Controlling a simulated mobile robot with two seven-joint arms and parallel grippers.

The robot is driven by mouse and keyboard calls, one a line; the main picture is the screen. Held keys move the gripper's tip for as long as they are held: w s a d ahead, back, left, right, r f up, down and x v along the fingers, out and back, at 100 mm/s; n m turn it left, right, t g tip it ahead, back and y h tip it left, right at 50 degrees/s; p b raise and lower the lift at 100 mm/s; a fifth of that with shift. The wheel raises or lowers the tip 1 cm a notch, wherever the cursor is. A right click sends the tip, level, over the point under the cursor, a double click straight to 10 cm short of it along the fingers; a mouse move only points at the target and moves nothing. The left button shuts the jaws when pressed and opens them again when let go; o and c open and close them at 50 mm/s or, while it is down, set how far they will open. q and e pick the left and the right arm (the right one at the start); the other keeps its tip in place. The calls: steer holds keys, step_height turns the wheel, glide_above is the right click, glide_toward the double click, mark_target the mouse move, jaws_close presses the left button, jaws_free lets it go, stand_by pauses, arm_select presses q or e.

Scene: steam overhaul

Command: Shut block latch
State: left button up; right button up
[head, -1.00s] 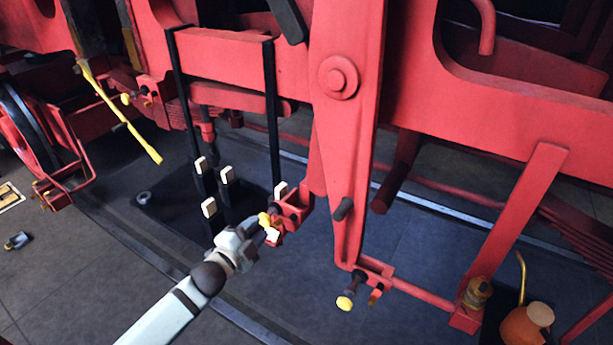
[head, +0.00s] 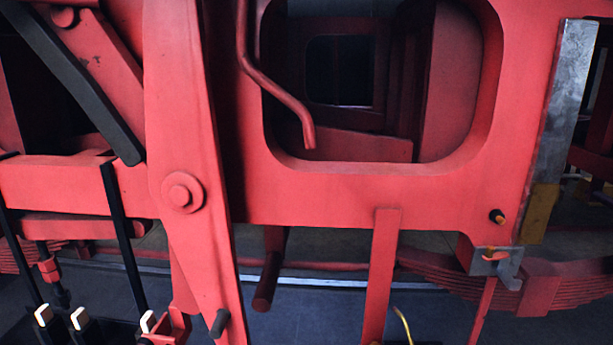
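No part labelled as the block latch can be told for sure. A red bracket (head: 172,326) sits at the lower left, cut off by the bottom edge, and its lower end is hidden. At the right, a small grey metal piece with a hooked end (head: 508,268) and an orange-red tab (head: 495,255) sits under the red frame, below a tall grey plate (head: 567,100). Whether either is open or shut cannot be told. Neither of my grippers is in view.
A red lever with a round pivot boss (head: 181,192) hangs in front of the long red frame (head: 310,190). White-tipped black levers (head: 80,318) stand at the lower left. A leaf spring (head: 570,282) is at the lower right. Dark floor shows below the frame.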

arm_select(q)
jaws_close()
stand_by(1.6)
